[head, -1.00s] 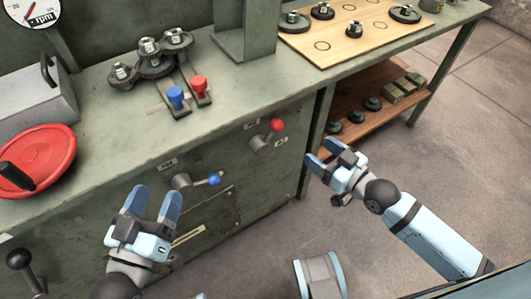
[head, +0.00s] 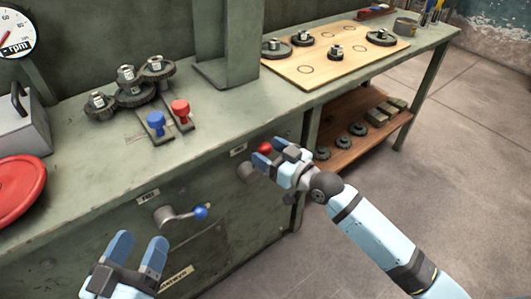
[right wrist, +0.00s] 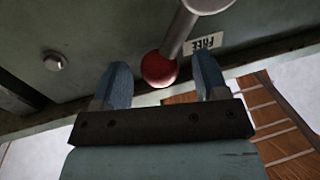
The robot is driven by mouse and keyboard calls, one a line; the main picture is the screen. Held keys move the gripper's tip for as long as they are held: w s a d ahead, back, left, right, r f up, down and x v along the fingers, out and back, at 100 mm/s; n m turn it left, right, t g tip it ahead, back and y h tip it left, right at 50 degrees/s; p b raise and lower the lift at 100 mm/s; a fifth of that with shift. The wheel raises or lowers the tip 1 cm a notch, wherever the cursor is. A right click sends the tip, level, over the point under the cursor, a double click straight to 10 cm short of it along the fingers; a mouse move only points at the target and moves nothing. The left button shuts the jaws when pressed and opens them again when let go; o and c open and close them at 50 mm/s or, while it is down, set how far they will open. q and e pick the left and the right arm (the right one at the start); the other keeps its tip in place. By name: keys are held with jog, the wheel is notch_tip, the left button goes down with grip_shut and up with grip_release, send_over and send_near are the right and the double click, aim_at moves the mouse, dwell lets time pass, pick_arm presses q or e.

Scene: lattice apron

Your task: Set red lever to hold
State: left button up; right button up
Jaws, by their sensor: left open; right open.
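The red lever's ball knob (head: 265,147) sticks out from the front of the green cabinet, and its grey hub (head: 248,172) is partly hidden by my right gripper. My right gripper (head: 270,152) is open at the lever, its fingertips close to the knob. In the right wrist view the red knob (right wrist: 159,69) shows between the two open fingers, on a grey arm (right wrist: 183,32). A label reading FREE (right wrist: 207,43) sits beside the arm, upside down. The hold label cannot be read. My left gripper (head: 139,243) is open and empty at lower left.
A blue-knobbed lever (head: 200,212) with a label above it is on the cabinet front, left of the red one. On the bench top are blue (head: 156,122) and red (head: 180,110) sliders, gears (head: 133,91) and a wooden board (head: 312,68). A red handwheel (head: 18,190) is at left.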

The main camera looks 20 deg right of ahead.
jog(key=shift+w+a, duration=0.35)
jog(key=shift+w, duration=0.25)
grip_shut()
